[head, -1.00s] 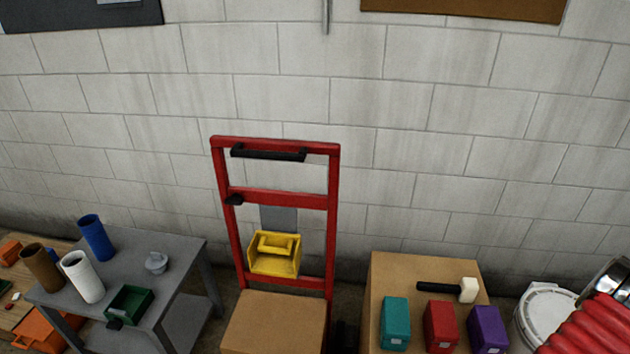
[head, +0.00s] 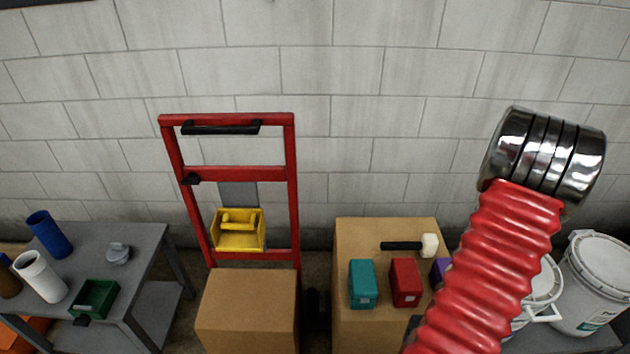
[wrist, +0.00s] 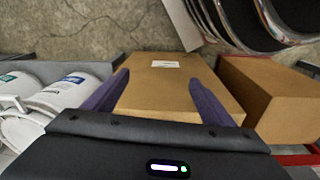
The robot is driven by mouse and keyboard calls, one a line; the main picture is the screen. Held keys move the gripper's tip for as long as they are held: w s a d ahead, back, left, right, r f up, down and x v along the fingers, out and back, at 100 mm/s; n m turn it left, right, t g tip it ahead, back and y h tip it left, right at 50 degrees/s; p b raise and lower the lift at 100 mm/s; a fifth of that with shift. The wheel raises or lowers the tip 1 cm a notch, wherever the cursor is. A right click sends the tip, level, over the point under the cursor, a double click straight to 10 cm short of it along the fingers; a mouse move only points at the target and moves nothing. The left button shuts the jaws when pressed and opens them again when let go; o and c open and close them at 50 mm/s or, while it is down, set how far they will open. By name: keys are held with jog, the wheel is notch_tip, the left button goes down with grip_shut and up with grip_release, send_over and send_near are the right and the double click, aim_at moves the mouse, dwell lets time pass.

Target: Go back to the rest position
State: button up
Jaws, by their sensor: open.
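My gripper (wrist: 158,78) shows in the wrist view with its two purple fingers spread apart and nothing held between them. A brown cardboard box (wrist: 165,100) with a white label lies beyond the fingers. My red ribbed arm with its polished metal joint rises at the right of the head view. My gripper itself is not visible in the head view.
A red hand truck (head: 291,190) holds a yellow bin (head: 238,238). A cardboard box (head: 385,230) carries a mallet (head: 405,245), a teal box (head: 362,284) and a red box (head: 406,282). My arm partly hides a purple box. White buckets (head: 595,285) stand right; a grey table (head: 140,245) stands left.

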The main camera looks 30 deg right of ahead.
jog(key=w+a+r+n, duration=0.1)
jog(key=w+a+r, duration=0.4)
jog(key=r, duration=0.5)
jog(key=w+a+r, duration=0.4)
jog(key=a+r, duration=0.1)
jog(key=r, duration=0.5)
jog(key=w+a+r+n+t, duration=0.2)
jog(key=a+r+n, duration=0.1)
jog(key=a+r, duration=0.7)
jog(key=w+a+r+n+t, duration=0.3)
jog(key=a+r, duration=0.7)
jog(key=a, duration=0.1)
jog(key=shift+a+n+y, duration=0.15)
jog(key=shift+n+y, duration=0.15)
jog(key=shift+y, duration=0.1)
jog(key=shift+w, duration=0.1)
